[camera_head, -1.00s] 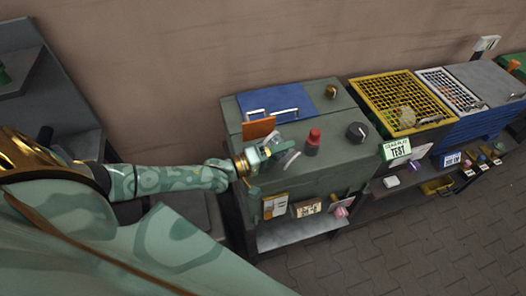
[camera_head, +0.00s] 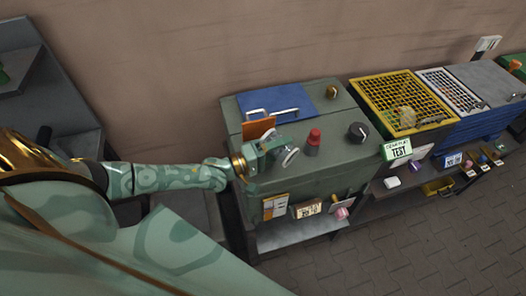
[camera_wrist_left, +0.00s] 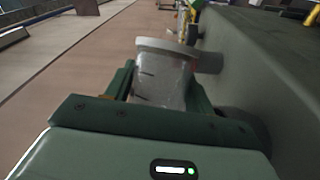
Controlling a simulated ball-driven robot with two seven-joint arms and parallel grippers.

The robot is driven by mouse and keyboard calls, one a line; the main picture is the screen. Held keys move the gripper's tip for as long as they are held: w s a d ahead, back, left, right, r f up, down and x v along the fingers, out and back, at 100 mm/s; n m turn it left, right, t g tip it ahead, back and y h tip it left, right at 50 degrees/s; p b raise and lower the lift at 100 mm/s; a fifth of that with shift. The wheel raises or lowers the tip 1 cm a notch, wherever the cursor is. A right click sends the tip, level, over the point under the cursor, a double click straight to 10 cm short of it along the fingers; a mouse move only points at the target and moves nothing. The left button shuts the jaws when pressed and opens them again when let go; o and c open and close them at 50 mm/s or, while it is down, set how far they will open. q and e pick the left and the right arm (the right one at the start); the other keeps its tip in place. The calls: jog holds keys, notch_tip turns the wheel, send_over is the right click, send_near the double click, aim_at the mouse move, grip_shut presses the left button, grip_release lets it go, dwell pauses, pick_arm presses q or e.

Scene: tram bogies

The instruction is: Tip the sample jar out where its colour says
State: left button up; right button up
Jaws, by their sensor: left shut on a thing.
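My left gripper (camera_head: 274,147) is shut on the sample jar (camera_head: 290,156), over the front part of the green-grey cabinet's top. The jar is a greyish, glassy-looking vessel with a wide pale round rim. It looks tilted in the head view, its rim pointing right. In the left wrist view the jar (camera_wrist_left: 163,82) stands between the two green fingers of the gripper (camera_wrist_left: 163,92); its contents and their colour cannot be made out. My right gripper is not in view.
The cabinet top (camera_head: 330,168) bears a red knob (camera_head: 314,137), a black knob (camera_head: 357,131), an orange plate (camera_head: 258,128) and a blue panel (camera_head: 275,101). To the right are a yellow-framed mesh bin (camera_head: 402,97), a green TEST sign (camera_head: 397,149) and a blue bin (camera_head: 468,130).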

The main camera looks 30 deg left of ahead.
pick_arm(q)
jog(key=shift+a+r+n+t, duration=0.2)
jog(key=shift+r+n+t, duration=0.1)
jog(key=shift+n, duration=0.4)
dwell(0.4)
